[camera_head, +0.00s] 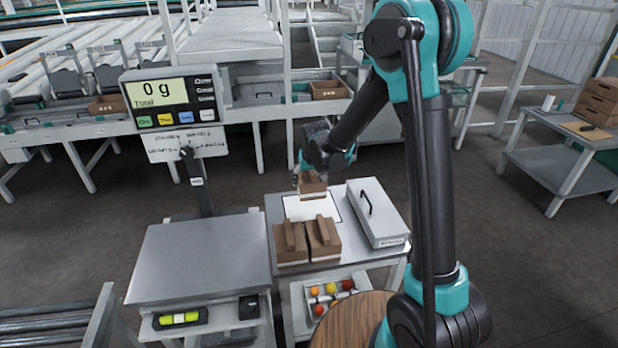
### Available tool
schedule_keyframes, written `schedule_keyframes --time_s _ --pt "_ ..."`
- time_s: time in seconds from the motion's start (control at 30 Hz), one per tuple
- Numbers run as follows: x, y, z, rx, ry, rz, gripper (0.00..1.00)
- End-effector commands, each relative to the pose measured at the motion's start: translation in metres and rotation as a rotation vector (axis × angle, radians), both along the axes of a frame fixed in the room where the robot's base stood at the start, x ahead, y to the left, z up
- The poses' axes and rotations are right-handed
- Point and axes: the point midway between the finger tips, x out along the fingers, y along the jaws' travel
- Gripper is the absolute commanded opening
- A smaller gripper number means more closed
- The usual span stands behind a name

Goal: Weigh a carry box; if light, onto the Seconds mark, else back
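The scale's display (160,92) reads 0 g, and its steel weighing plate (200,262) is bare. Two brown carry boxes, one on the left (289,242) and one on the right (323,238), stand side by side on the small table. Another brown carry box (313,188) is at my gripper (308,168), at the far edge of a white rectangular mark (311,210). I cannot tell whether this box touches the mark or hangs above it. My gripper's fingertips are small and partly hidden at the box's top, so their grip is unclear. No Seconds lettering is readable.
A pale case with a black handle (377,215) stands on the table's right side. A shelf below holds several red and orange fruits (330,291). The scale's display post (199,185) rises behind the plate. A side table (560,165) with stacked brown boxes is at far right.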

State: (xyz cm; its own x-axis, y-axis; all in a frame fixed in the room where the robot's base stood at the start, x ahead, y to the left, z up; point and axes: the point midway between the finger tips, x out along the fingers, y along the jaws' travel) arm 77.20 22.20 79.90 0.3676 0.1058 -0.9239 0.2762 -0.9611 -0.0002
Motion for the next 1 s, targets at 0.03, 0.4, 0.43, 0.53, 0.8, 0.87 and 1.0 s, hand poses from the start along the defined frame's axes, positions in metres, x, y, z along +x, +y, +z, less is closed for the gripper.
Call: schedule_keyframes --time_s 0.03,0.4,0.43,0.53,0.8,0.87,1.0 --pt "0.000 0.000 -0.004 0.000 0.000 0.000 0.39" --pt "0.000 0.000 -0.036 0.000 0.000 0.000 0.39" --pt "0.000 0.000 -0.039 0.000 0.000 0.000 0.39" --pt "0.000 0.000 -0.048 0.000 0.000 0.000 0.39" --pt "0.000 0.000 -0.069 0.000 0.000 0.000 0.39" --pt "0.000 0.000 -0.072 0.000 0.000 0.000 0.39" --pt "0.000 0.000 -0.077 0.000 0.000 0.000 0.39"
